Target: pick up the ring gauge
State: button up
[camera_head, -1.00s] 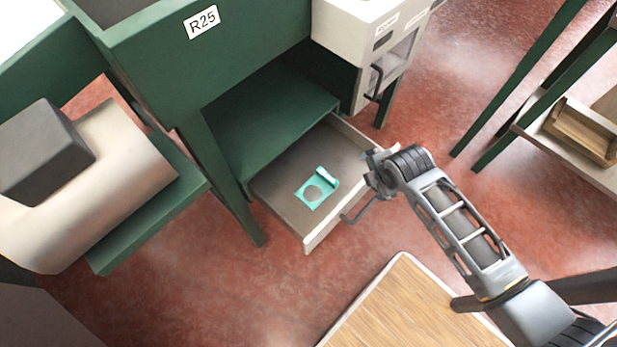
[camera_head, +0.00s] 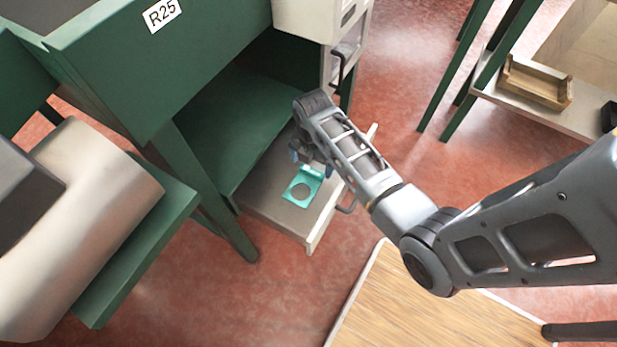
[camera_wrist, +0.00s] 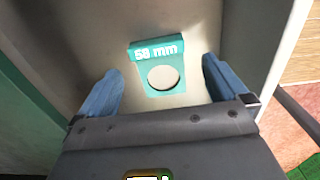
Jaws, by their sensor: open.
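The ring gauge is a flat teal plate with a round hole and a raised edge marked "58 mm". It lies in the open drawer (camera_head: 272,207), and in the head view the gauge (camera_head: 301,191) is partly hidden by my arm. In the wrist view the gauge (camera_wrist: 143,84) lies ahead of and between the two blue fingers. My gripper (camera_wrist: 162,84) is open and empty, above the drawer. It also shows in the head view (camera_head: 310,160), where the fingertips are hard to make out.
A beige roll-shaped thing (camera_head: 95,215) is at left. A wooden-topped surface (camera_head: 420,310) is at front.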

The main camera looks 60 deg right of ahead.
aim_at(311, 172)
jog(key=f, duration=0.5)
jog(key=shift+w+d+f+b, duration=0.1)
jog(key=shift+w+f+b, duration=0.1)
jog(key=shift+f+b, duration=0.15)
jog(key=shift+c, duration=0.2)
jog(key=c, duration=0.9)
jog(key=shift+o, duration=0.2)
jog(key=shift+r, duration=0.1)
